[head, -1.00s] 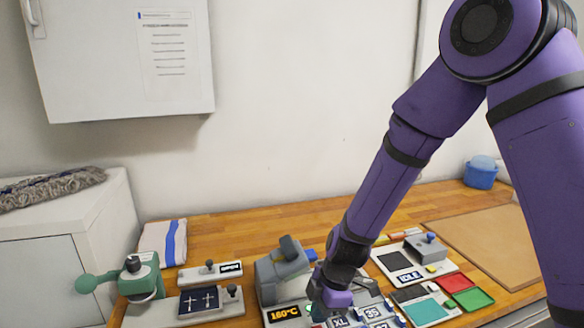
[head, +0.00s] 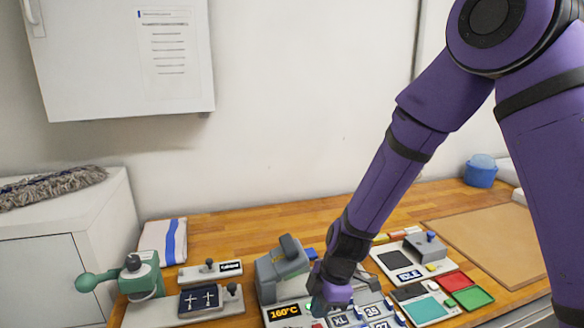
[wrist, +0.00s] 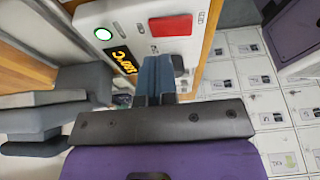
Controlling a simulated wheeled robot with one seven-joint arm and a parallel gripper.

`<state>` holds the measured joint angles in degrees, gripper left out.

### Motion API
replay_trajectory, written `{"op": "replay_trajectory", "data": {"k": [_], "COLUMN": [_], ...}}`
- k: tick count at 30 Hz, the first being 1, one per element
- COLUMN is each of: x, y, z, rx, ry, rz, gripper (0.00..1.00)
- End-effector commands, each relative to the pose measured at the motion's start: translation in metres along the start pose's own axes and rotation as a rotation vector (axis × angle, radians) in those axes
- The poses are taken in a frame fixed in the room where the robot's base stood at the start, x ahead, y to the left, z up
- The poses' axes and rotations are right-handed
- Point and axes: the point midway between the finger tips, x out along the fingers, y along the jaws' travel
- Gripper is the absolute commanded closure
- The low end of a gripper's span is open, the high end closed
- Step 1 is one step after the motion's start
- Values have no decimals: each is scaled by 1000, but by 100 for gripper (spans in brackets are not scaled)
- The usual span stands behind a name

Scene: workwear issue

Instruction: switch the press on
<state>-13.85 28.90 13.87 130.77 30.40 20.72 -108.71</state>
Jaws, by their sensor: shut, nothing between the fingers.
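The press (head: 282,268) is a grey machine with a tilted upper part, on a pale base with an orange 160°C display (head: 285,312). In the wrist view its panel shows that display (wrist: 122,62), a round white button with a green rim (wrist: 103,34) and a red rectangle (wrist: 171,26). My gripper (head: 333,306) is low over the right side of the press base. In the wrist view my gripper (wrist: 160,60) is shut and empty, its fingertips beside the display and below the red rectangle. Whether they touch the panel cannot be told.
Tiles marked with sizes (head: 372,312) lie close to my gripper. Left stand a green hand press (head: 142,278) and a dark pad with crosses (head: 200,299).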

Motion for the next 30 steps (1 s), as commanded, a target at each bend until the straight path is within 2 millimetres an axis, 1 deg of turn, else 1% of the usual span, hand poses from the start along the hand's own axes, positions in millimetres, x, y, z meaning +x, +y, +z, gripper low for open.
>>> {"op": "replay_trajectory", "data": {"k": [22,25,30], "x": [-49,-54,-57], "y": [1,0,0], "z": [-15,-17,-17], "rx": [1,0,1], "ry": [0,0,-1], "rz": [3,2,1], "gripper": [100,100,100]}}
